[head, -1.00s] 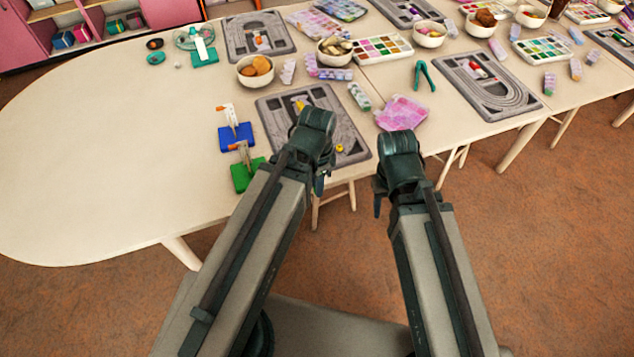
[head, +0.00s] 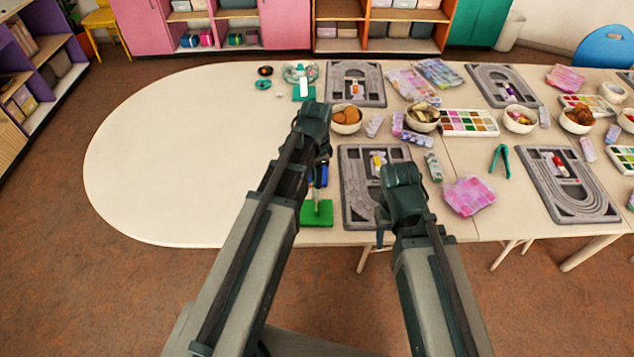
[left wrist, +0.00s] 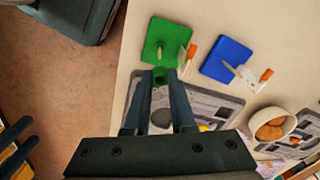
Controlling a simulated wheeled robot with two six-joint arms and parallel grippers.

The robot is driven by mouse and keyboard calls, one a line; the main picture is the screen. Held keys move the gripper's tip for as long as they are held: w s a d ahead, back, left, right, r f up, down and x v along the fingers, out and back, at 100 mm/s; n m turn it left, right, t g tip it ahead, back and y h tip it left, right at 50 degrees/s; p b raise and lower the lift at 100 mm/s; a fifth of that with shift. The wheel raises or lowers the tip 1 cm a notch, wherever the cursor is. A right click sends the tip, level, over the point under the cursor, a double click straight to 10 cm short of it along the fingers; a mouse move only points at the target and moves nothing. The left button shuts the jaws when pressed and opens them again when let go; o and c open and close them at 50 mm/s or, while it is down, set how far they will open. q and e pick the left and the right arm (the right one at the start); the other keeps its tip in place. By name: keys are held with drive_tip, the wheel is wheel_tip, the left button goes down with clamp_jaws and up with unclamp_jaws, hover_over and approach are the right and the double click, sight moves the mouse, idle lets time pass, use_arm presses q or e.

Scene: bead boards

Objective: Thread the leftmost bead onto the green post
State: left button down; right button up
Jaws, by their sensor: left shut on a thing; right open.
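My left gripper (left wrist: 160,80) is shut on a small green bead (left wrist: 160,75) at its fingertips in the left wrist view. The green base (left wrist: 153,32) lies just beyond the fingertips, with its short post (left wrist: 159,52) close to the bead. I cannot tell whether bead and post touch. In the head view the green base (head: 317,214) shows just below the left gripper (head: 319,183), whose fingertips are hard to make out. My right gripper (head: 383,232) is open, beside the near bead board (head: 355,208).
A white, orange-tipped piece (left wrist: 188,57) stands at the green base's edge. A blue base (left wrist: 222,55) with a similar piece is beside it. A bowl (left wrist: 272,127) and a yellow bead (left wrist: 203,127) are nearby. The table's left part (head: 180,150) is clear.

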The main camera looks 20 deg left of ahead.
use_arm(q)
drive_tip(key=shift+f, duration=0.15)
drive_tip(key=shift+f+b, duration=2.4)
drive_tip(key=shift+b, duration=0.15)
drive_tip(key=shift+f+b, duration=0.8)
drive_tip(key=shift+f+b, duration=0.75)
drive_tip(key=shift+f, duration=0.15)
drive_tip(key=c, duration=0.7)
unclamp_jaws()
